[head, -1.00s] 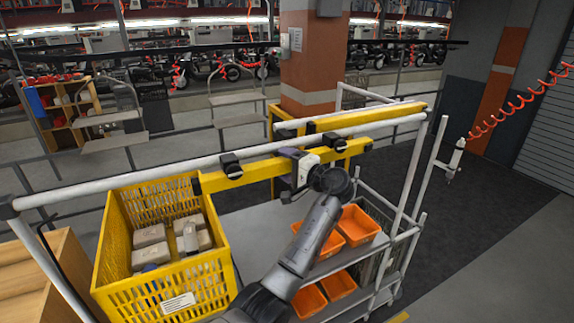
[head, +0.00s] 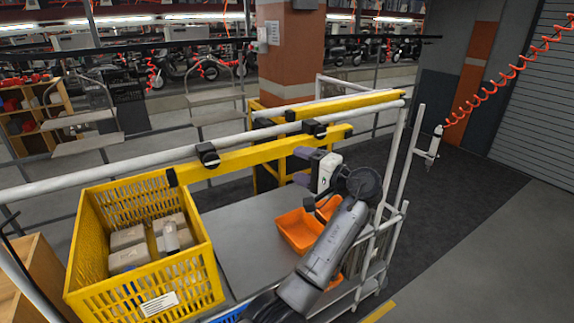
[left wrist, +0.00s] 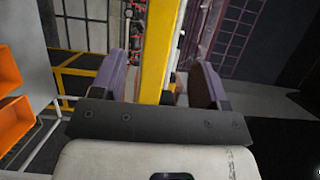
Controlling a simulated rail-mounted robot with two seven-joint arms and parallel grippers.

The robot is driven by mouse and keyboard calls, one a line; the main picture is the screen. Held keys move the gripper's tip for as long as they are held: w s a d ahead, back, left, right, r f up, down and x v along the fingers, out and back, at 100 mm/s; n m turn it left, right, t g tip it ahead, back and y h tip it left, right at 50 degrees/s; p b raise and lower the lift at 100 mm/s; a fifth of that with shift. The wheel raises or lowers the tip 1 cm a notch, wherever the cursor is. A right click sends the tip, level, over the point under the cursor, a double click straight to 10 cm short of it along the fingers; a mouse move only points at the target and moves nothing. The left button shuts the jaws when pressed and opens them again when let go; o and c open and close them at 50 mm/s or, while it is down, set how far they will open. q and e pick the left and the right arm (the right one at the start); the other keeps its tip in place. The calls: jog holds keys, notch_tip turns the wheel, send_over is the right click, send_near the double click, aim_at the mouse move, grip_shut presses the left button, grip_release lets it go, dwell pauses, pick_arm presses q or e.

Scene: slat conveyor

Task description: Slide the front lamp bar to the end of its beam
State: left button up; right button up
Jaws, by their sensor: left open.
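The front yellow bar (head: 240,158), which I take for the front lamp bar, hangs under the near white rail by two black clamps. It slants from the yellow crate up to the right. My left gripper (head: 304,167) is close to its right part, on the near side. The purple fingers are open. In the left wrist view the yellow bar (left wrist: 154,45) runs upright between the fingers (left wrist: 160,80) with a gap on each side. I cannot tell how deep it lies between them. My right gripper is not in view.
A second yellow bar (head: 345,106) lies behind. The near white rail (head: 110,168) crosses above. A yellow crate (head: 140,286) with grey boxes stands at the left. An orange bin (head: 299,235) sits on the grey table (head: 240,245) below my arm. White posts (head: 397,165) stand to the right.

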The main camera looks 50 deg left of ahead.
pick_arm(q)
jog(key=shift+w+d, duration=0.2)
jog(key=shift+d, duration=0.9)
